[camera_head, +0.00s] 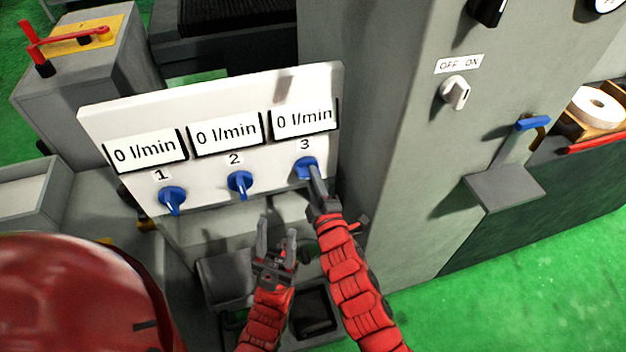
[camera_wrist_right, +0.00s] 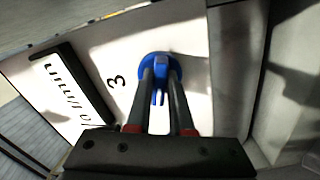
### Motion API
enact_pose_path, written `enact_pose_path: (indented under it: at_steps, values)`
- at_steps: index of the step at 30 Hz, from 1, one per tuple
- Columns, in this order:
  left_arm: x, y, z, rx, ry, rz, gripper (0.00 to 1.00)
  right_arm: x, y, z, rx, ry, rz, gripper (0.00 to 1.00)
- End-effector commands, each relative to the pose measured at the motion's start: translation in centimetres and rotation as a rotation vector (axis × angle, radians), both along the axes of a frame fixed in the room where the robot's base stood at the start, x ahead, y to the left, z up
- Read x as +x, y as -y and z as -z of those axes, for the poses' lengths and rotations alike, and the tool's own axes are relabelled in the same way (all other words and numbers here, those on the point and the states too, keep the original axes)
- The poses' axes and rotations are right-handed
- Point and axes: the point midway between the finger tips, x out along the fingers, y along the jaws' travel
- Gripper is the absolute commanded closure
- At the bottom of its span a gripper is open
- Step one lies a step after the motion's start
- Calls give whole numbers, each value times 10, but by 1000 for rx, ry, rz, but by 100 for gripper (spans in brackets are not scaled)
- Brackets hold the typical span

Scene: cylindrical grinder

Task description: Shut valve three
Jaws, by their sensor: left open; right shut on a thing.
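Valve three is a blue knob (camera_head: 305,167) under the number 3 on a white panel (camera_head: 335,85). Its display reads 0 l/min. My right gripper (camera_head: 316,180) is at this knob and shut on it. In the right wrist view the two fingers of the gripper (camera_wrist_right: 160,95) lie on either side of the handle of the blue knob (camera_wrist_right: 158,64). Valve one (camera_head: 172,200) and valve two (camera_head: 240,184) are blue knobs to the left, handles pointing down, with displays also at 0 l/min. My left gripper (camera_head: 276,243) is open and empty below the panel.
A grey machine cabinet (camera_head: 385,130) with an OFF/ON switch (camera_head: 455,92) stands right of the panel. A blue-handled lever (camera_head: 533,123) is farther right. A grey box with a red handle (camera_head: 75,38) stands at upper left. Green floor is clear at lower right.

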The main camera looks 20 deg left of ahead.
Motion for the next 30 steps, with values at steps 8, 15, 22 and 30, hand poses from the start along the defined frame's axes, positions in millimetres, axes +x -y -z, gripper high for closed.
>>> enact_pose_path:
  at_steps: [8, 15, 22, 30]
  values:
    - [0, 0, 11, 0, 0, 0, 50, 0, 0, 3, 220, -146, 2, 100]
    - [0, 0, 19, 0, 0, 0, 50, 0, -1, 4, 409, -273, 1, 100]
    - [0, 0, 29, 0, 0, 0, 50, -1, -1, 4, 590, -396, 2, 100]
    - [0, 0, 38, 0, 0, 0, 50, -2, -2, 5, 788, -529, 0, 100]
